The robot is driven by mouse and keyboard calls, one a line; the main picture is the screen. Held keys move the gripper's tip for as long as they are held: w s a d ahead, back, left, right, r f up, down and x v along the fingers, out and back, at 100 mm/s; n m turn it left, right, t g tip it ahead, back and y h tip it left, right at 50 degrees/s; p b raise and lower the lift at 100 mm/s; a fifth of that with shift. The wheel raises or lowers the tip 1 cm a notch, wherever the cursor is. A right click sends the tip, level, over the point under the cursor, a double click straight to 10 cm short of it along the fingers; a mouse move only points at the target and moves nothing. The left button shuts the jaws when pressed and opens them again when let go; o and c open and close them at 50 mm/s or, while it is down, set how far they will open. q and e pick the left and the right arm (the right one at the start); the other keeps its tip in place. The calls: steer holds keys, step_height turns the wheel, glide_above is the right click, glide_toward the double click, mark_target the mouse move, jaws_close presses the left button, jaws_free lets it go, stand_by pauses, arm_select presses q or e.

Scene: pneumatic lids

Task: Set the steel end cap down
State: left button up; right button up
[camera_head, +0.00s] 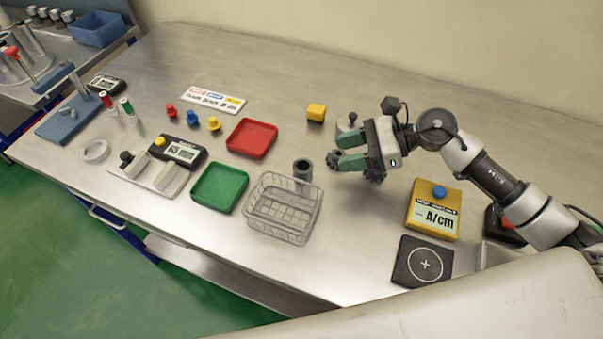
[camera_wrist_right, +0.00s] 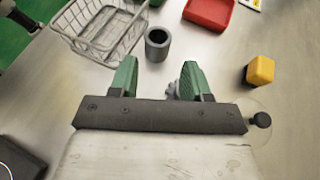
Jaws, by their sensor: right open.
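My right gripper (camera_head: 345,150) is above the table right of the wire basket, its green fingers apart. In the right wrist view, the open fingers (camera_wrist_right: 155,80) have a gap between them. A small light-grey metal piece (camera_wrist_right: 173,89) shows beside the inner side of the right finger, partly hidden by it. It looks like the steel end cap, but I cannot tell whether it touches the finger or rests on the table. A dark grey hollow cylinder (camera_head: 303,170) stands upright beside the basket, ahead of the fingertips (camera_wrist_right: 157,43). My left gripper is not in view.
The wire basket (camera_head: 284,207), green tray (camera_head: 219,186) and red tray (camera_head: 252,138) lie to the left. A yellow block (camera_head: 316,112) is behind the gripper. A yellow meter box (camera_head: 433,210) and black pad (camera_head: 409,272) sit front right. The table's back right is clear.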

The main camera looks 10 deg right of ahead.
mark_target(296, 168)
steer(key=x, duration=0.3)
steer(key=shift+r+p, duration=0.15)
steer(key=shift+p, duration=0.2)
steer(key=shift+a, duration=0.4)
steer(key=shift+w+a+f+p, duration=0.1)
steer(key=shift+a+f+p, duration=0.35)
steer(key=shift+f, duration=0.05)
steer(key=x, duration=0.1)
steer(key=p+x, duration=0.1)
steer(key=x, duration=0.1)
steer(key=shift+a+f+p, duration=0.15)
steer(key=shift+f+p, duration=0.15)
steer(key=shift+f, duration=0.1)
steer(key=shift+a+f, duration=0.25)
steer(key=shift+a, duration=0.05)
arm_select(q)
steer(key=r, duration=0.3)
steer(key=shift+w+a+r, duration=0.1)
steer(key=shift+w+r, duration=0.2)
arm_select(e)
steer(key=shift+d, duration=0.1)
steer(key=shift+c, duration=0.5)
steer(key=c, duration=0.7)
steer(key=shift+w, duration=0.1)
steer(key=shift+c, duration=0.2)
